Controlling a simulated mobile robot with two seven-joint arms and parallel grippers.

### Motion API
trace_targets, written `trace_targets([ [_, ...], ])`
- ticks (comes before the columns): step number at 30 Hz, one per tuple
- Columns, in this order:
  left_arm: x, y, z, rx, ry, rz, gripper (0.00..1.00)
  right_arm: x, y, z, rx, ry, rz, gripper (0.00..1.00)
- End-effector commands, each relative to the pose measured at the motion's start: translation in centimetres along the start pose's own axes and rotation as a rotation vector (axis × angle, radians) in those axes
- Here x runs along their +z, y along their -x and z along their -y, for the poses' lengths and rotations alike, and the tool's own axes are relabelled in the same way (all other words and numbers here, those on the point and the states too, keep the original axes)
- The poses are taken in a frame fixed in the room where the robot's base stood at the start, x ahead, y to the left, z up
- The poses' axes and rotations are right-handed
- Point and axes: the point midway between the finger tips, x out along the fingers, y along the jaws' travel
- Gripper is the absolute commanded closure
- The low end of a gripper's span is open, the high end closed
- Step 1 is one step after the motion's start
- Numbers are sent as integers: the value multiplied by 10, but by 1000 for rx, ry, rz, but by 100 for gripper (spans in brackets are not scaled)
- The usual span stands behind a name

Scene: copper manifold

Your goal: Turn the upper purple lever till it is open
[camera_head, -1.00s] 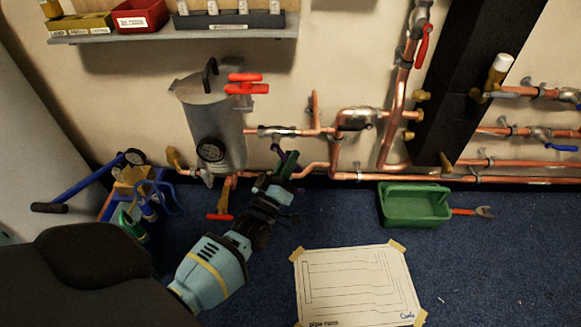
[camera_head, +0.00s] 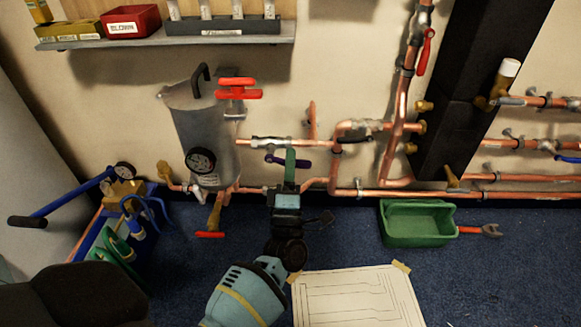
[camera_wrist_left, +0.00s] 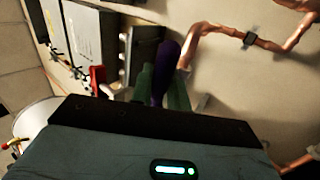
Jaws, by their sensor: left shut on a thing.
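The upper purple lever (camera_head: 274,160) is on the copper pipework just right of the grey tank. In the left wrist view the purple lever (camera_wrist_left: 160,72) stands between the two green fingers of the left gripper (camera_wrist_left: 161,85). The valve body behind the fingers is partly hidden. My right gripper is in neither view.
The grey tank (camera_head: 207,135) with a red handle (camera_head: 238,88) stands close on the left. Copper pipes run along the wall to the right. A green tray (camera_head: 385,225) and a taped paper sheet (camera_head: 355,296) lie on the blue floor. A shelf (camera_head: 160,41) hangs above.

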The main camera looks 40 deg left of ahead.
Motion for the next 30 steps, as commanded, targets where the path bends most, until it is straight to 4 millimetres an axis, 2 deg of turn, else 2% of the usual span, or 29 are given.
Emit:
trace_targets([
  [20, 0, -1, -2, 0, 52, -32, 100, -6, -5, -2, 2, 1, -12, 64],
  [21, 0, -1, -2, 0, 52, -32, 78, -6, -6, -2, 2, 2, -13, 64],
  [24, 0, -1, -2, 0, 50, -32, 65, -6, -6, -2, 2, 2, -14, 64],
  [30, 0, -1, -2, 1, 49, -32, 64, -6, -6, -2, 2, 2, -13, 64],
])
